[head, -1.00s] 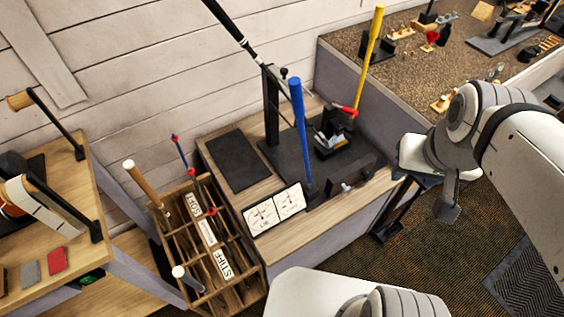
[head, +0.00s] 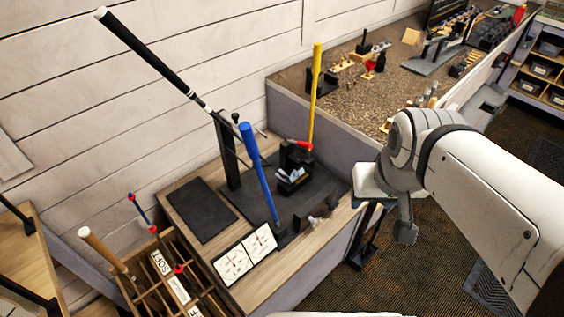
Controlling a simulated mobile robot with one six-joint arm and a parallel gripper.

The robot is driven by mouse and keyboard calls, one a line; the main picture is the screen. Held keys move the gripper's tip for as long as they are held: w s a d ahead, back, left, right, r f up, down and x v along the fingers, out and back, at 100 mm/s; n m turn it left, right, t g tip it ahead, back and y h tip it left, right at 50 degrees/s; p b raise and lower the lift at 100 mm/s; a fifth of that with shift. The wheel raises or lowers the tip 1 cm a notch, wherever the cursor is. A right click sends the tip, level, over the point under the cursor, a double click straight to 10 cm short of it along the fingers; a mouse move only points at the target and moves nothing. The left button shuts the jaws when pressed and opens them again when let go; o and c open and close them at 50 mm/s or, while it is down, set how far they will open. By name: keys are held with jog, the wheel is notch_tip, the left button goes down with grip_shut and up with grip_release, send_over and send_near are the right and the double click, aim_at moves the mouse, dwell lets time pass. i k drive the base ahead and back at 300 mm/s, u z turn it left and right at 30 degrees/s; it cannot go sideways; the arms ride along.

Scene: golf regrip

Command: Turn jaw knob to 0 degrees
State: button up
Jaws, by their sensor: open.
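The regrip station's black base (head: 250,200) stands on a wooden bench, with a small vise-like clamp on it. A small dark knob-like part (head: 312,220) with a pale end sits near the base's front edge. I cannot tell for sure whether it is the jaw knob, and its angle is too small to read. A red lever (head: 298,144) sticks out by the clamp. My gripper (head: 364,244) hangs beyond the bench's right front corner, fingers downward, open and empty. It is apart from the base and everything on it.
A blue upright handle (head: 260,172), a yellow one (head: 315,95) and a long black-gripped club shaft (head: 160,62) rise around the base. A slotted wooden rack (head: 150,275) is at lower left. Carpeted floor lies open at right.

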aim_at(315, 222)
jog(key=u, duration=2.5)
jog(key=k, duration=0.95)
jog(key=z, duration=2.1)
